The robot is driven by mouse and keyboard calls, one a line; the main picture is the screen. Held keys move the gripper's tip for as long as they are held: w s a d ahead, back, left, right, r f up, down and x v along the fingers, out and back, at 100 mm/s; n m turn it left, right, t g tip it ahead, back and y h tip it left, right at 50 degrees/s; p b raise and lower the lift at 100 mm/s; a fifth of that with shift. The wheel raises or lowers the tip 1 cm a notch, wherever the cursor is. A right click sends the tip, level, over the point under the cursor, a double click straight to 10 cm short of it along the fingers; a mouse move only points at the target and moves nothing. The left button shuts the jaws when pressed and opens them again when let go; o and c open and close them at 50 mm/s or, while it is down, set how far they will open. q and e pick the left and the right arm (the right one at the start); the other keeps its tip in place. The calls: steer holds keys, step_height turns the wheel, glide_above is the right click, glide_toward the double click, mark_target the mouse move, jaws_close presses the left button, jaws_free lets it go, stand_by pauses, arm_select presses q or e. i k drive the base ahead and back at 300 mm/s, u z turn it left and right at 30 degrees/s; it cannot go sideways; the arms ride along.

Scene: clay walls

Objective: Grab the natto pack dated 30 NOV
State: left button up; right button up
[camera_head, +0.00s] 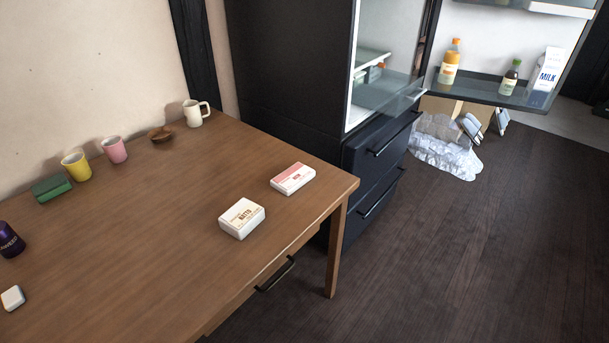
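Two small packs lie flat on the wooden table (150,255) near its right end. The nearer white pack (242,218) has dark lettering that seems to read NATTO, with smaller print too small to read. The farther pack (293,179) is white with a pink top band and small red lettering. It lies to the right of the white pack, apart from it, close to the table's far right corner. I cannot read a date on either pack. Neither of my grippers is in view.
A dark fridge (292,70) stands open behind the table's right end. Its door shelf (480,90) holds bottles and a milk carton (547,70). Mugs, a green box (52,188) and a dark purple can (10,241) line the table's wall side. The table's middle is clear.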

mark_target(242, 216)
steer(key=k, duration=0.6)
steer(key=u, duration=0.7)
steer(key=i, duration=1.3)
steer(key=u, duration=0.05)
